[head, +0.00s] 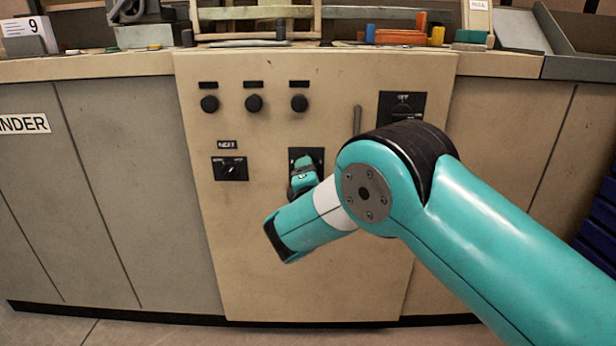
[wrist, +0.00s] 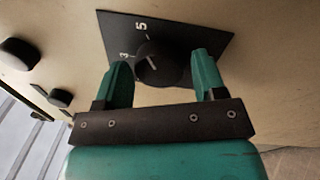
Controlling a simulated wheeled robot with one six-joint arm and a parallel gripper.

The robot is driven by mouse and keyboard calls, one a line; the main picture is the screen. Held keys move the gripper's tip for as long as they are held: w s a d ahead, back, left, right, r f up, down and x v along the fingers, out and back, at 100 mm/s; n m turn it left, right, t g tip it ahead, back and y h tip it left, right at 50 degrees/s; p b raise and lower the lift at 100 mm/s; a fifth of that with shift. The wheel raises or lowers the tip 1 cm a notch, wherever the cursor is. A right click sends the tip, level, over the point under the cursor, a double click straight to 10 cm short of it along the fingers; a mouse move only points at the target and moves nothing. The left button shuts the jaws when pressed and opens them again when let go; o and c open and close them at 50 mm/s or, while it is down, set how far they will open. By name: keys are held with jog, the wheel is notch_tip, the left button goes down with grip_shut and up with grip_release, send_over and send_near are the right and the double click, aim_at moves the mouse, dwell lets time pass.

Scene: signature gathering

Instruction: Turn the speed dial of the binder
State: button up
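The speed dial (wrist: 160,66) is a round black knob with a pale pointer line, on a dark plate (wrist: 190,28) marked 3 and 5 in the wrist view. My gripper (wrist: 162,72) is open, with one green finger at the left side of the dial and one at the right. I cannot tell whether either finger touches it. In the head view my gripper (head: 303,178) is in front of the dial's plate (head: 318,156) and hides the dial.
Three black knobs (head: 254,103) are in a row on the beige panel above. A switch plate (head: 230,168) labelled NEXT is to the left, and an OFF switch plate (head: 402,105) is at upper right. A grey lever (head: 357,120) stands out between the dial and OFF plate.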

jog(key=shift+o, duration=0.8)
jog(key=s+f+b, duration=0.1)
jog(key=s+b, duration=0.8)
jog(key=s, duration=0.8)
jog(key=shift+s+d+f+b, duration=0.2)
jog(key=shift+d+b, duration=0.1)
jog(key=shift+d, duration=0.1)
